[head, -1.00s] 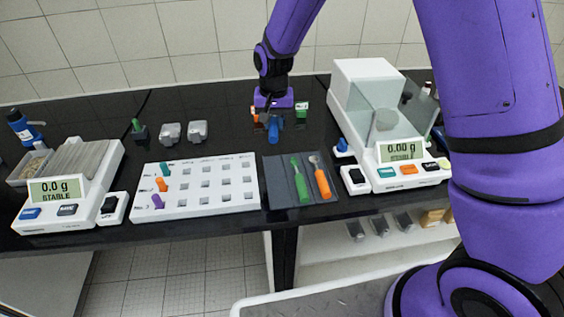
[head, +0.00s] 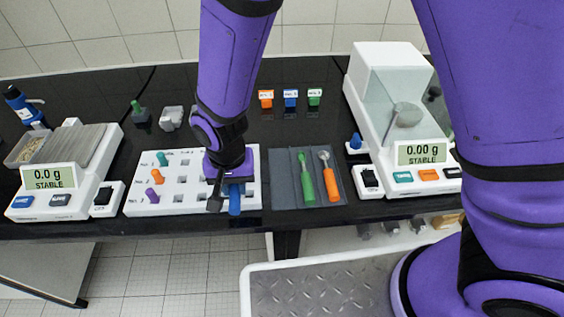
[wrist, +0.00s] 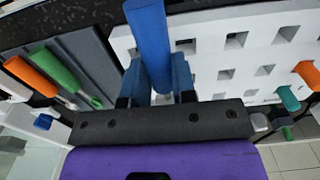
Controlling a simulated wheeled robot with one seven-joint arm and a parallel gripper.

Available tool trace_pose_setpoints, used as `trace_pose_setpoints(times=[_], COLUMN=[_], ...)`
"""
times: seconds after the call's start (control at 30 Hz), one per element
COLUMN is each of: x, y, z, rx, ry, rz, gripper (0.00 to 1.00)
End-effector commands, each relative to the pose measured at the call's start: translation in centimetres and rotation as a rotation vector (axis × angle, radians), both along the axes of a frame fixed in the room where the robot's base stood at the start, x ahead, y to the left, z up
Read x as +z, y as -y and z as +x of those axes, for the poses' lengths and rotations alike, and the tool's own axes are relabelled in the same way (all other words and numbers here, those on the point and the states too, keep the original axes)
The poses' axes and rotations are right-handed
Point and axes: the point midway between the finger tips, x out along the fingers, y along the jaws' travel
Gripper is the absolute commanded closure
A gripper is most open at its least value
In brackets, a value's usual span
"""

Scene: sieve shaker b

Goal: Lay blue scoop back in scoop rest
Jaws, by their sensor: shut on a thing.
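My gripper (head: 231,184) is shut on the blue scoop (head: 235,202) above the right end of the white holed board. In the wrist view the blue scoop's handle (wrist: 149,35) stands out between the fingers (wrist: 156,82); its other end is hidden. The scoop rest (head: 282,188) is a dark grey tray just right of the gripper, also in the wrist view (wrist: 91,42). It holds a green scoop (head: 305,183) and an orange scoop (head: 330,183), side by side. Its left part is bare.
The white board (head: 196,203) holds several coloured pegs at its left. A scale (head: 60,170) stands left, and a glass-shielded balance (head: 395,120) stands close right of the rest. Orange, blue and green labelled blocks (head: 290,98) stand at the back. Black tabletop between them is clear.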

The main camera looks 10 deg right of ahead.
Motion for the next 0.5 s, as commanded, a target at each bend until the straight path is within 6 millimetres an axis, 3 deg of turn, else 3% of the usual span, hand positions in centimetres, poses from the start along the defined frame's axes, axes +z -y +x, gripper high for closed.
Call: trace_pose_setpoints(times=[0.5], x=[-1.0], y=[9.0], z=[6.5], rx=[-0.005], ry=[-0.001], rz=[-0.001], gripper=[0.96])
